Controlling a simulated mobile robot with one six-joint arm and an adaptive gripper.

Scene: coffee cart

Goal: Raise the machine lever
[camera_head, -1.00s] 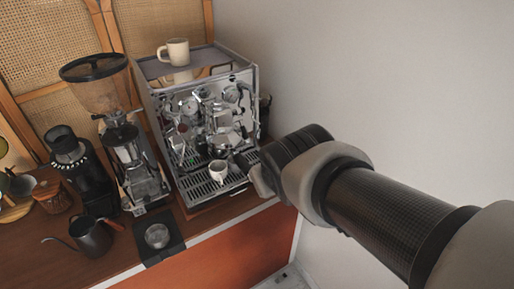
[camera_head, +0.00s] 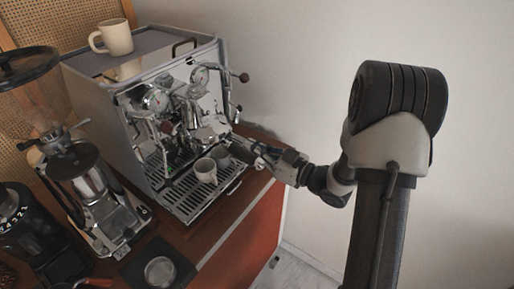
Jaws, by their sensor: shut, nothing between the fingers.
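The chrome espresso machine (camera_head: 100,108) stands on the counter in the left half of the head view. Its group head (camera_head: 196,122) is at the middle of its front, with gauges above. The lever is too small among the shiny chrome parts to pick out for certain. My gripper (camera_head: 248,150) is shut and empty. It reaches in from the right, just right of the group head and above the right side of the drip tray (camera_head: 182,203). I cannot tell whether its tips touch the machine.
A white cup (camera_head: 205,170) stands on the drip tray, close left of my gripper. A cream mug (camera_head: 113,37) is on top of the machine. A black-knobbed valve (camera_head: 243,78) juts out at the right. The grinder (camera_head: 92,190) stands at the left. A bare wall (camera_head: 310,80) is behind my arm.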

